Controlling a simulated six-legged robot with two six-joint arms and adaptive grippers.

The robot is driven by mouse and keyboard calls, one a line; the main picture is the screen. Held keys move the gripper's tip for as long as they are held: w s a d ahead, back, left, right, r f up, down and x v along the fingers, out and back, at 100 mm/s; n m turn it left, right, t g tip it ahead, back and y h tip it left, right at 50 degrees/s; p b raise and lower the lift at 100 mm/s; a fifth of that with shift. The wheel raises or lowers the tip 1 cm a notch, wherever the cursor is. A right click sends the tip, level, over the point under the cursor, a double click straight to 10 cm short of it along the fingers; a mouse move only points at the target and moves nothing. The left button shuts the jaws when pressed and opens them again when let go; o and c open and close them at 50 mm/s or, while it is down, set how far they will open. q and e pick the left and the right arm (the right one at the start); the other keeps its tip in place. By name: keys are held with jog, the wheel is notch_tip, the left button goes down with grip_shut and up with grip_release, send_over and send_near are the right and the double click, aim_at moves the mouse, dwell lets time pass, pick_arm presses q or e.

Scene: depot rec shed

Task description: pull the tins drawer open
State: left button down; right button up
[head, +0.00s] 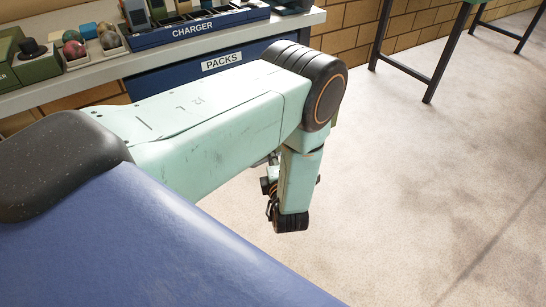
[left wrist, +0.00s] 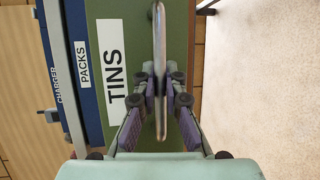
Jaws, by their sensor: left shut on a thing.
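The tins drawer (left wrist: 135,45) has a green front with a white TINS label and shows sideways in the left wrist view. Its handle (left wrist: 159,30) is a narrow metal bar running up and down the picture, standing out from the front. My left gripper (left wrist: 168,88) is shut on the handle, with a dark pad on each side of it. In the head view my left arm hides the tins drawer, and the fingertips cannot be made out. I cannot tell how far the drawer stands out. My right gripper is not in view.
The blue packs drawer (head: 262,55) is above the tins drawer, under a worktop (head: 80,87). On the worktop are a blue charger rack (head: 200,27), a tray of balls (head: 92,55) and a green box (head: 38,65).

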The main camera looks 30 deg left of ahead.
pick_arm(q)
jog(key=shift+a, duration=0.1)
jog(key=c, duration=1.7)
grip_release()
jog(key=v, duration=0.7)
jog(key=shift+s, duration=0.2)
jog(key=shift+r, duration=0.1)
